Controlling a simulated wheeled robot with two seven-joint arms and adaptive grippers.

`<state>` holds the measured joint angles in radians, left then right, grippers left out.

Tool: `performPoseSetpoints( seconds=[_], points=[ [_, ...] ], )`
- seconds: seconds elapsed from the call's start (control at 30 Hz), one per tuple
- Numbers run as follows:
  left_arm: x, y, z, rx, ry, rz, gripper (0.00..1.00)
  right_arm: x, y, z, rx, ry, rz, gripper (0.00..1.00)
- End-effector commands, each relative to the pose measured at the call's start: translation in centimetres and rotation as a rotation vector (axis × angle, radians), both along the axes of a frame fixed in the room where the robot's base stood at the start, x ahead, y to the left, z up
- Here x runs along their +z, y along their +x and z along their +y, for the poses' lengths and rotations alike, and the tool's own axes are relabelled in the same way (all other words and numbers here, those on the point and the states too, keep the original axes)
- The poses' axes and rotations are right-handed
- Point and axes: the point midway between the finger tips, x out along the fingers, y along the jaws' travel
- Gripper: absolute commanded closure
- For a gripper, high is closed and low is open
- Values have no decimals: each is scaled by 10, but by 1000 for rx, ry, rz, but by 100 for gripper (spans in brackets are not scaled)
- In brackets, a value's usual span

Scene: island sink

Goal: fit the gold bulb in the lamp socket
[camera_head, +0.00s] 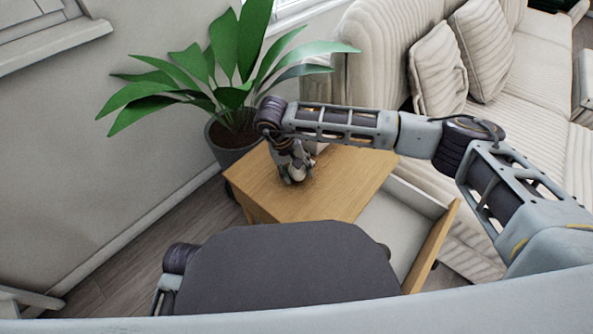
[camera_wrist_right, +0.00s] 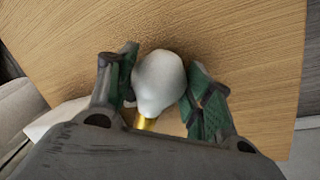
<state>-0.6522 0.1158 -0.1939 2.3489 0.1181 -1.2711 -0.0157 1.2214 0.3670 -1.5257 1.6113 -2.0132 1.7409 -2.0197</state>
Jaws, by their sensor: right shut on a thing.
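The bulb (camera_wrist_right: 158,80) shows in the right wrist view as a pale, rounded glass with a gold base (camera_wrist_right: 145,122) towards the palm. My right gripper (camera_head: 294,176) is shut on it, with green-padded fingers on both sides. In the head view the gripper points down over the wooden table top (camera_head: 335,190), and the bulb cannot be made out there. I cannot tell whether the bulb touches the table. I cannot make out a lamp socket; a small pale thing (camera_head: 317,147) behind my right forearm is mostly hidden. My left gripper is not in view.
An open white-lined drawer (camera_head: 395,222) juts from the table's right side. A potted plant (camera_head: 232,140) stands behind the table at left. A striped sofa (camera_head: 378,55) is at the right, a wall at the left. The table's front left is bare.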

Motion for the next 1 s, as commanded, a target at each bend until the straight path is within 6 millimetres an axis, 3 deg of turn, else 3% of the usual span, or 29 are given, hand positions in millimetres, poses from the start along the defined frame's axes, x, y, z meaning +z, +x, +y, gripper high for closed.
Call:
performPoseSetpoints(
  seconds=[0.6, 0.63, 0.77, 1.0],
  points=[
    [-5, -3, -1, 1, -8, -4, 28, -4, 0, 0, 0, 1, -1, 71],
    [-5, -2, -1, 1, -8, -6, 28, -4, 0, 0, -1, 1, -1, 47],
    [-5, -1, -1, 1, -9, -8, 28, -3, 0, 0, -1, 1, 0, 30],
    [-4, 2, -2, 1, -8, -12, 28, -3, 0, 0, -1, 1, 0, 28]
  ],
)
